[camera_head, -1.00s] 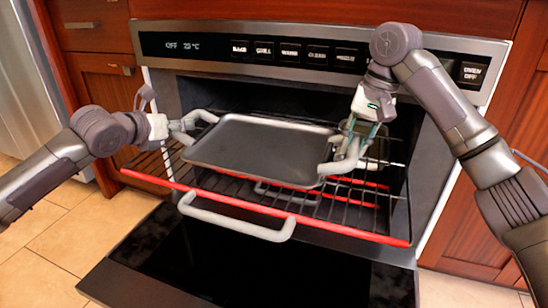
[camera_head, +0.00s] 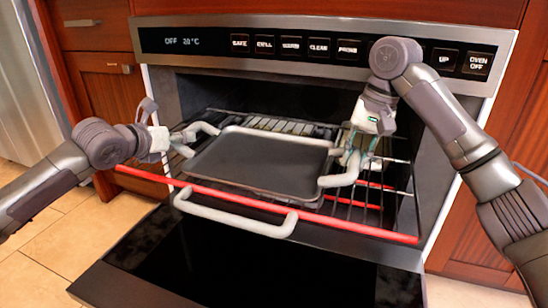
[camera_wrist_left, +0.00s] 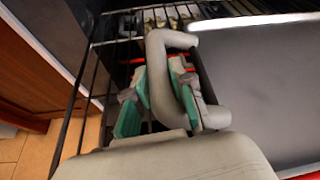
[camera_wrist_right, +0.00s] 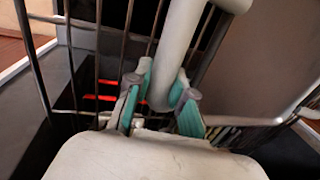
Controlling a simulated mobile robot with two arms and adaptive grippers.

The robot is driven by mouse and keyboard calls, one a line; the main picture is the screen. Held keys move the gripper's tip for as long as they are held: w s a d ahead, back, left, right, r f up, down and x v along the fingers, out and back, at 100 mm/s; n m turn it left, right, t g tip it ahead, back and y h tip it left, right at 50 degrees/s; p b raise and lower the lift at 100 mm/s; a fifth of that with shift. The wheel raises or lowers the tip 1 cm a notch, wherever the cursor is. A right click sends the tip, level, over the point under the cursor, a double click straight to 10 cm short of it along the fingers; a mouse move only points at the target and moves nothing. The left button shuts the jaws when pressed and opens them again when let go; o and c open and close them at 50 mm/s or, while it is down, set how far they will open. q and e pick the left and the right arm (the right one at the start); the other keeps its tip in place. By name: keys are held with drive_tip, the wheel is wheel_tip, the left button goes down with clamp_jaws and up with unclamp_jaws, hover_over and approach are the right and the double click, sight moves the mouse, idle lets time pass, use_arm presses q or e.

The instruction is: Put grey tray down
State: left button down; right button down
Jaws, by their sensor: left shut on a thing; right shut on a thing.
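The grey tray (camera_head: 262,163) is a flat dark tray with a pale loop handle at each end. It is over the pulled-out oven rack (camera_head: 375,195); I cannot tell whether it touches the wires. My left gripper (camera_head: 172,141) is shut on the left handle (camera_head: 203,128). In the left wrist view, the fingers (camera_wrist_left: 165,98) hold that handle (camera_wrist_left: 158,75). My right gripper (camera_head: 358,155) is shut on the right handle (camera_head: 340,180). In the right wrist view, the fingers (camera_wrist_right: 157,100) are on either side of that handle (camera_wrist_right: 178,50).
The rack has a red front bar (camera_head: 300,217). The oven door (camera_head: 240,262) hangs open below, with a pale handle (camera_head: 235,216). The control panel (camera_head: 320,48) is above the opening. Wooden cabinets (camera_head: 105,90) flank the oven.

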use_arm(q)
drive_tip(key=shift+f+b, duration=0.3)
drive_tip(key=shift+f, duration=0.2)
use_arm(e)
drive_tip(key=shift+f, duration=0.55)
use_arm(q)
drive_tip(key=c, duration=1)
unclamp_jaws()
drive_tip(key=shift+r+p, duration=0.25)
drive_tip(key=shift+p, duration=0.05)
use_arm(e)
drive_tip(key=c, duration=1)
unclamp_jaws()
drive_tip(key=shift+r, duration=0.25)
drive_tip(key=shift+r, duration=0.1)
use_arm(q)
drive_tip(key=v, duration=1.2)
use_arm(e)
drive_tip(key=r, duration=0.4)
drive_tip(key=d+r, duration=0.1)
drive_tip(key=r, duration=0.2)
drive_tip(key=s+d+r, duration=0.1)
drive_tip(key=r, duration=0.3)
drive_tip(key=shift+d+r, duration=0.1)
drive_tip(key=shift+r, duration=0.2)
